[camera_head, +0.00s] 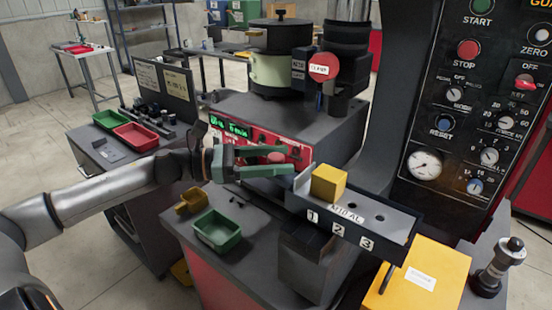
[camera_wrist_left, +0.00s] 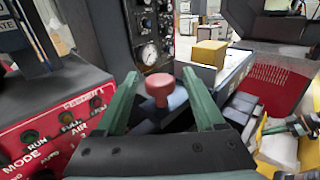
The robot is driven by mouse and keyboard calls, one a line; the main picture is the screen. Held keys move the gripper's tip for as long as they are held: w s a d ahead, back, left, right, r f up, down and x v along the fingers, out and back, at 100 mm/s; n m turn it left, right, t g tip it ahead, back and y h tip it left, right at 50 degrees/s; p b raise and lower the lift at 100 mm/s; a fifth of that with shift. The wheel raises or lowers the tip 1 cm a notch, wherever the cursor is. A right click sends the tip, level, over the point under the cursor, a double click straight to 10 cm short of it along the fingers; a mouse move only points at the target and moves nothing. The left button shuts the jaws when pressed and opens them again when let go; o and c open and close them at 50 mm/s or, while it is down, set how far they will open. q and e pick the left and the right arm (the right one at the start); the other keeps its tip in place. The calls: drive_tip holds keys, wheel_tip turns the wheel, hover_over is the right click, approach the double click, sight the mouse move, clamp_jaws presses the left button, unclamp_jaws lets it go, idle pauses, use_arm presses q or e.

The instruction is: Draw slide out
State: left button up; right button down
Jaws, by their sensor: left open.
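My left gripper (camera_head: 290,160) reaches in from the left with its two green fingers apart. A red knob (camera_head: 276,157) shows between the fingers; the left wrist view also shows the knob (camera_wrist_left: 160,87) between them, with a gap on each side. There the knob stands on a dark bar (camera_wrist_left: 178,103) leading towards the slide track. The grey slide track (camera_head: 400,227), marked 1, 2 and 3, lies right of the gripper. A yellow block (camera_head: 328,183) sits on its near-left end, by mark 1.
A red control panel (camera_head: 245,137) with a green display stands close behind the gripper. A green tray (camera_head: 217,230) and a yellow bin (camera_head: 191,200) sit below the arm. A yellow box (camera_head: 418,275) and a tall black control panel (camera_head: 470,110) stand to the right.

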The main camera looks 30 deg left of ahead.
use_arm(q)
drive_tip(key=shift+c, duration=0.3)
clamp_jaws()
idle(0.4)
idle(0.8)
